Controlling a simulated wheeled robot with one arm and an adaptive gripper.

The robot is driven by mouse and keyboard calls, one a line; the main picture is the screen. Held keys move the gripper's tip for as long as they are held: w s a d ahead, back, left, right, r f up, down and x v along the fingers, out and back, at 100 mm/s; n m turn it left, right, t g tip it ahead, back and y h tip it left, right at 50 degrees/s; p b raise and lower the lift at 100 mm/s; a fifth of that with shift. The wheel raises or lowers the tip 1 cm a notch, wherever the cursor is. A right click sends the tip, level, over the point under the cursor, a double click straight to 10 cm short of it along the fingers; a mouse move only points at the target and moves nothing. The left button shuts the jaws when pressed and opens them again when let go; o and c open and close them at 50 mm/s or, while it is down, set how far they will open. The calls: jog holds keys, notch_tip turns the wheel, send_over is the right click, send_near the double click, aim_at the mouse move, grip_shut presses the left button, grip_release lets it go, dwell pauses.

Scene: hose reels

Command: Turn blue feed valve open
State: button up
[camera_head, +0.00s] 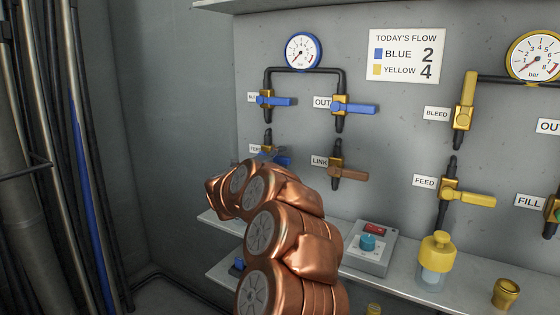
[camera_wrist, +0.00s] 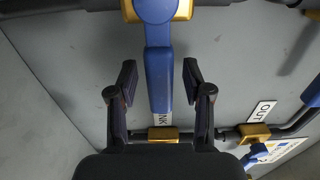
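The blue feed valve's handle (camera_head: 284,161) shows only in part in the head view, behind my copper-coloured arm, beside a partly hidden label. In the wrist view the blue handle (camera_wrist: 158,60) runs from a round pivot on a gold body down between my fingers, toward a partly covered label ending in "NK". My gripper (camera_wrist: 159,80) is open, with one dark finger on each side of the handle and a gap showing on both sides. In the head view my gripper is mostly hidden by the arm.
The blue bleed valve (camera_head: 273,100), blue OUT valve (camera_head: 353,107) and brown LINK valve (camera_head: 348,173) are close by. A blue-rimmed gauge (camera_head: 304,52) sits above. A sign (camera_head: 406,56) reads BLUE 2, YELLOW 4. A shelf (camera_head: 395,284) runs below.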

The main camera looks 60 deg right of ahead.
grip_shut()
dwell(0.4)
jog(key=shift+w+r, duration=0.1)
